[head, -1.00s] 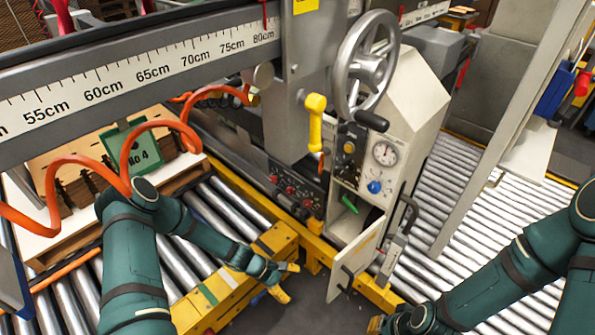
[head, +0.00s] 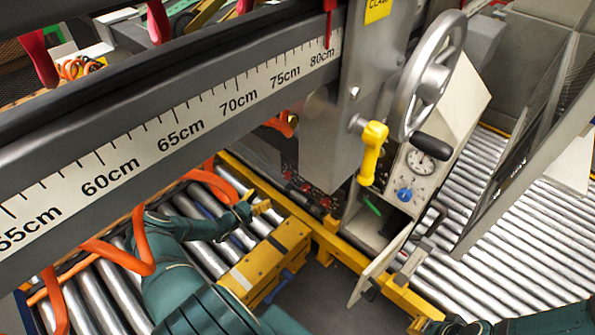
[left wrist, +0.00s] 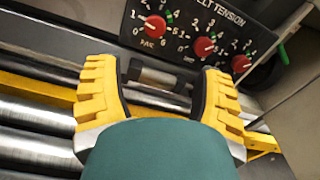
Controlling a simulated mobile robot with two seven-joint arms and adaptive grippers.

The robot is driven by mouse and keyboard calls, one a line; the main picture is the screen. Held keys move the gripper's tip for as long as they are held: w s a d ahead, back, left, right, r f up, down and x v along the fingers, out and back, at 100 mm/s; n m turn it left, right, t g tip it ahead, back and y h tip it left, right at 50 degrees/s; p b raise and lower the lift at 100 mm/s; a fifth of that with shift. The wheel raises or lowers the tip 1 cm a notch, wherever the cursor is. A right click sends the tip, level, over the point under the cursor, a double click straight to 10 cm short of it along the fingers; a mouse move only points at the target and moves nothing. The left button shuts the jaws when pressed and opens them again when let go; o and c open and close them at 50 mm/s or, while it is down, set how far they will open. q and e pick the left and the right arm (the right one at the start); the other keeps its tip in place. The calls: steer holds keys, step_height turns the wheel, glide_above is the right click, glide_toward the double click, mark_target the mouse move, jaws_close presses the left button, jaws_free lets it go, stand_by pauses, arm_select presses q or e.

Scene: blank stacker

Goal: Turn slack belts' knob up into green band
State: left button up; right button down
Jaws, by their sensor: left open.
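A black belt tension panel (left wrist: 185,55) fills the upper part of the left wrist view. It bears three red knobs: a left knob (left wrist: 155,27), a middle knob (left wrist: 204,47) and a right knob (left wrist: 241,64). Each has a numbered scale with a green band at the upper right. The pointers are too small to read surely. In the head view the panel (head: 318,208) sits low on the machine. My left gripper (head: 262,207) is open and empty, just left of the panel; its yellow fingers (left wrist: 160,95) are apart below the knobs. My right gripper (head: 420,325) barely shows at the bottom edge.
A yellow frame beam (head: 345,250) runs below the panel. An open cabinet door (head: 382,268), a yellow handle (head: 373,150) and a handwheel (head: 432,75) are to the right. An orange hose (head: 140,245) hangs by my left arm. Rollers (head: 530,230) lie at right.

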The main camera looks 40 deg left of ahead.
mark_target(285, 176)
arm_select(q)
steer(key=w+b, duration=0.1)
steer(key=w, duration=0.3)
steer(key=w+b, duration=0.1)
steer(key=w, duration=0.4)
steer(key=w+b, duration=0.1)
steer(key=w, duration=0.3)
steer(key=shift+w+d, duration=0.25)
steer(key=shift+w, duration=0.05)
steer(key=shift+r, duration=0.1)
jaws_close()
